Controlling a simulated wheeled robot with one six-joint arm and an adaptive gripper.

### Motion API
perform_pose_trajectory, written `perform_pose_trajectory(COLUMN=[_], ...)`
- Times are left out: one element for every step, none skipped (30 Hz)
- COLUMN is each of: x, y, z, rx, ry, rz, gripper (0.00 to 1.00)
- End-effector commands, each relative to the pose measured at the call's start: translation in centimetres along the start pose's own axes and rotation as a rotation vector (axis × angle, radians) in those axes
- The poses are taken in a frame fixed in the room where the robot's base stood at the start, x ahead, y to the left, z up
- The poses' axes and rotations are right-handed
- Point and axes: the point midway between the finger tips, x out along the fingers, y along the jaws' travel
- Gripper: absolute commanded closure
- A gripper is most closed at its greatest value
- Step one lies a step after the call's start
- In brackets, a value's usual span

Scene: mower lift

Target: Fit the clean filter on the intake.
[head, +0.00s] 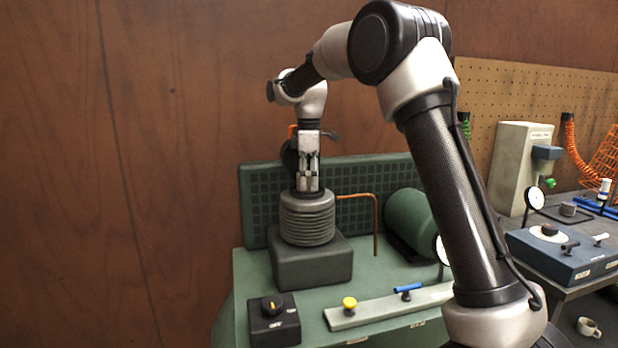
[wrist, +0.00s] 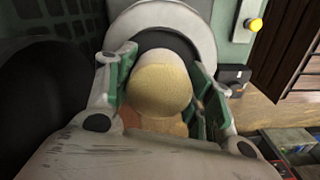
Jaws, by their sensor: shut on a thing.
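My gripper (head: 308,182) points straight down over the dark grey ribbed round housing (head: 307,218), which looks like the intake and stands on a grey block. In the wrist view my gripper (wrist: 163,78) is shut on a pale cream, rounded piece that looks like the clean filter (wrist: 160,88), with a green-padded finger at each side. Beyond it are a dark ring and a wide pale grey round rim (wrist: 160,14). The filter's far end is hidden, so I cannot tell whether it touches the housing. In the head view the fingers hide most of the filter.
A copper pipe (head: 375,222) and a green cylinder (head: 412,220) stand right of the housing. In front are a black knob box (head: 274,318) and a bar with a yellow knob (head: 349,303) and blue handle. A second bench with a blue-grey box (head: 565,258) is at right.

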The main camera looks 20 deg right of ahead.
Motion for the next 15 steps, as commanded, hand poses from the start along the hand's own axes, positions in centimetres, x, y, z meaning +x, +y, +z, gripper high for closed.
perform_pose_trajectory(x=[0.11,0.17,0.25,0.30,0.36,0.32,0.32,0.32,0.32,0.32,0.32,0.32,0.32,0.32,0.31], y=[0.00,0.00,0.01,0.01,0.02,0.03,0.03,0.03,0.03,0.02,0.03,0.02,0.02,0.02,0.02], z=[0.00,0.00,-0.01,-0.01,-0.01,-0.02,-0.02,-0.02,-0.02,-0.01,-0.02,-0.02,-0.02,-0.01,-0.02], rx=[0.000,0.000,0.000,0.000,0.000,0.000,0.000,0.000,0.000,0.000,0.000,0.000,0.000,0.000,0.000], ry=[0.000,0.000,0.000,0.000,0.000,0.001,0.001,0.001,0.001,0.001,0.001,0.001,0.001,0.000,0.000], rz=[0.000,0.000,0.000,0.000,0.001,0.001,0.001,0.001,0.001,0.001,0.001,0.001,0.001,0.001,0.001], gripper=[0.67,0.67,0.67,0.67,0.67,0.40,0.38,0.38,0.38,0.38,0.38,0.38,0.38,0.38,0.38])
